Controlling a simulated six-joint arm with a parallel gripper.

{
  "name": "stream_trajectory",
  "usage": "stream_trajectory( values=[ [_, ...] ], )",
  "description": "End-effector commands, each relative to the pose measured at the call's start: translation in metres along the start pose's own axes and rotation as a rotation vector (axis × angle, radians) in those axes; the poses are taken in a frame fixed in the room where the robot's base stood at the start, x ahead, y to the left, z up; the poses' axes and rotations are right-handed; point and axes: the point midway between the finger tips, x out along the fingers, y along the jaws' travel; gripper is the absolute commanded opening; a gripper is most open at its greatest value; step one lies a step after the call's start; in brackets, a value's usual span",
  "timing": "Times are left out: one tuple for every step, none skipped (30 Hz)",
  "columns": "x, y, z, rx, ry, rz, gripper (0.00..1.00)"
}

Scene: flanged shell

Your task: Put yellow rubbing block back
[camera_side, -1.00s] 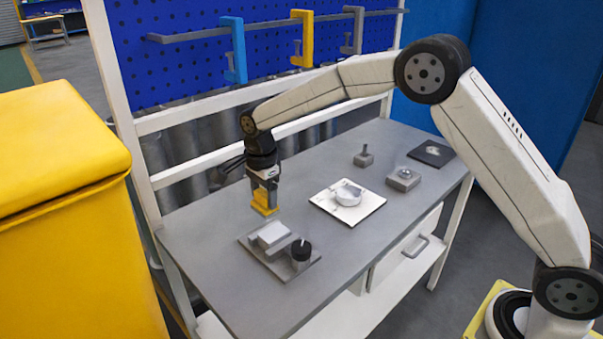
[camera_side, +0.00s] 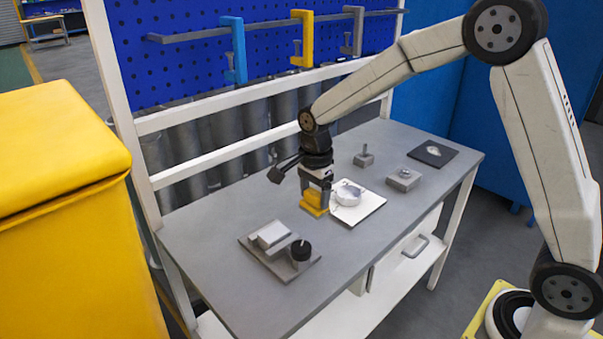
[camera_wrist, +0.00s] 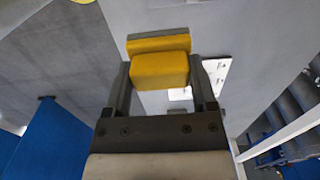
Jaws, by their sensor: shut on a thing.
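The yellow rubbing block (camera_side: 314,200) is in my gripper (camera_side: 318,186), just left of the white plate in the side view. In the wrist view the block (camera_wrist: 160,68) sits between the two fingers of my gripper (camera_wrist: 160,85), which are shut on it. It has a wider yellow base with a grey layer on its face. The block is low over the grey bench; I cannot tell whether it touches the bench or the edge of the plate.
A white plate (camera_side: 366,212) carries a round shell (camera_side: 348,193). A grey fixture (camera_side: 266,258) with a black knob (camera_side: 301,250) stands front left. A grey block (camera_side: 403,180), a small grey piece (camera_side: 363,159) and a black pad (camera_side: 432,154) lie to the right. Clamps hang on the back rail (camera_side: 272,31).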

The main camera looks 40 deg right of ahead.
Motion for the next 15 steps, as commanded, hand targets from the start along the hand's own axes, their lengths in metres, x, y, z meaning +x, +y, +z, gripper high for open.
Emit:
stream_trajectory(
  values=[
    [-0.001,0.010,-0.006,0.002,0.000,0.000,0.18],
    [-0.002,0.015,-0.009,0.002,0.000,-0.001,0.18],
    [-0.001,0.023,-0.013,0.003,0.000,-0.001,0.18],
    [-0.001,0.028,-0.016,0.003,0.000,-0.001,0.18],
    [-0.001,0.034,-0.019,0.002,0.000,0.000,0.18],
    [-0.001,0.042,-0.022,0.002,0.000,0.000,0.18],
    [-0.001,0.048,-0.025,0.003,0.000,-0.001,0.18],
    [-0.001,0.054,-0.028,0.003,0.000,-0.001,0.18],
    [0.000,0.062,-0.031,0.002,0.000,-0.001,0.18],
    [0.000,0.068,-0.033,0.002,0.000,-0.001,0.18],
    [0.001,0.074,-0.035,0.003,0.000,-0.001,0.18],
    [0.001,0.083,-0.039,0.003,0.000,-0.001,0.18],
    [0.002,0.089,-0.041,0.002,0.000,-0.001,0.18],
    [0.002,0.095,-0.042,0.002,0.000,-0.001,0.18],
    [0.003,0.104,-0.045,0.003,0.000,-0.001,0.18]
  ],
)
